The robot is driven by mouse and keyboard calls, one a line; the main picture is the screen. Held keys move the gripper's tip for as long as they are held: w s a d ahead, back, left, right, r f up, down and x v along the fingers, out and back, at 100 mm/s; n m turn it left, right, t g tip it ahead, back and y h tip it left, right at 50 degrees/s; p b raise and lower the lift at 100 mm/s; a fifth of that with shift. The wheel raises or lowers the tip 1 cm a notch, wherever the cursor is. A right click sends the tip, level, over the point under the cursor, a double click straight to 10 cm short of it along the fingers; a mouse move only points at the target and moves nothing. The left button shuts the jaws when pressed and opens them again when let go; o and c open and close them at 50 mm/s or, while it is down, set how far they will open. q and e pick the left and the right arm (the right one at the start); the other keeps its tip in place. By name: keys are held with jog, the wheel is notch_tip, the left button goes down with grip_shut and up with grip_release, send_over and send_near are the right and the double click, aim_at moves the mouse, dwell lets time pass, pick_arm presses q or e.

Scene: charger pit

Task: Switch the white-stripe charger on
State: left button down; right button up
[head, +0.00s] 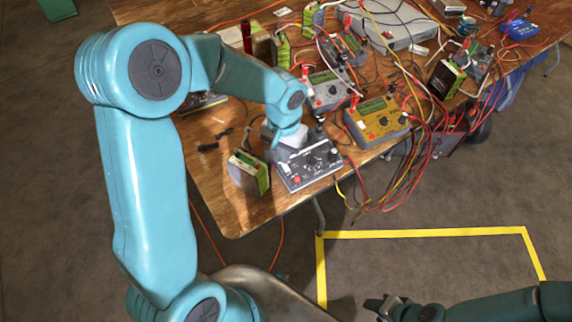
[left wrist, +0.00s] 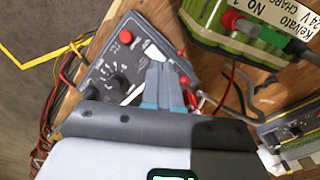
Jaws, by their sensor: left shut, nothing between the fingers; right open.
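A dark grey charger (head: 312,168) lies at the near edge of the wooden table, with a red button, black knobs and a pale strip on its face. It also shows in the left wrist view (left wrist: 107,70), where a white piece lies at my fingertips. I cannot tell whether that is a switch or the stripe. My left gripper (head: 296,144) is above this charger, shut and empty. Its fingers (left wrist: 163,70) reach over the panel; I cannot tell whether they touch. My right gripper (head: 384,304) is open and empty, low over the floor, away from the table.
A green battery (head: 249,174) stands left of the charger. A yellow charger (head: 377,121) and a light grey charger (head: 329,91) stand behind it. Red, yellow and black cables hang over the right table edge. Yellow tape (head: 425,233) marks clear floor in front.

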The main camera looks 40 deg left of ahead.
pick_arm(q)
jog(key=shift+f+b, duration=0.85)
jog(key=shift+f, duration=0.1)
dwell(0.6)
jog(key=shift+r+p, duration=2.6)
jog(key=shift+r, duration=1)
jog(key=shift+s+f, duration=0.1)
